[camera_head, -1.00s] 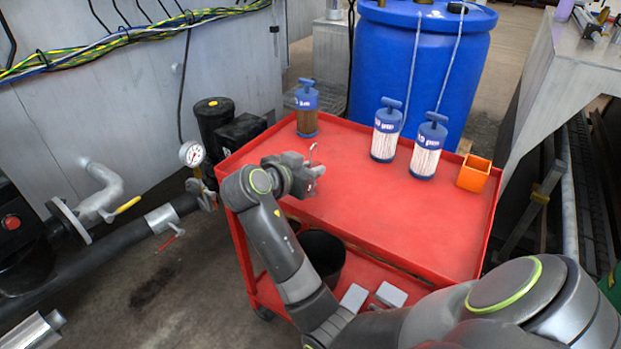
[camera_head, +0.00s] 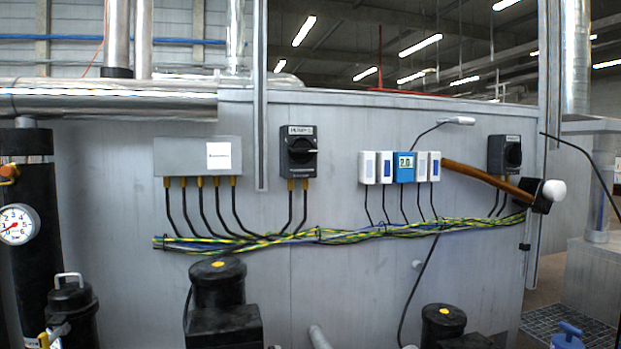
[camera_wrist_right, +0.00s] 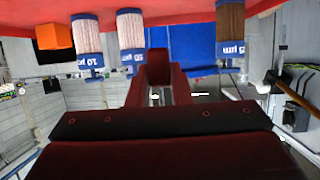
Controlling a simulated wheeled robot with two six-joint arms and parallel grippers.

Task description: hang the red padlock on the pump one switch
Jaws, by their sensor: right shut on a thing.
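The head view now faces a grey panel with two dark rotary switches, a left one (camera_head: 299,151) and a right one (camera_head: 505,153). The left switch's handle lies roughly level. No padlock shows on either switch. My right gripper (camera_wrist_right: 157,78) shows in the right wrist view, dark and tinted red, shut above the red cart. What it holds does not stand out there; a second ago the head view showed a metal shackle and a bit of red at its jaws, matching the red padlock. My left gripper is out of view.
The wrist view is upside down: the red cart top (camera_wrist_right: 180,13), filter canisters (camera_wrist_right: 88,45) and an orange box (camera_wrist_right: 55,36). On the panel are a grey box (camera_head: 190,157), small modules (camera_head: 404,166) and cables (camera_head: 330,236). A hammer (camera_head: 490,180) crosses near the right switch.

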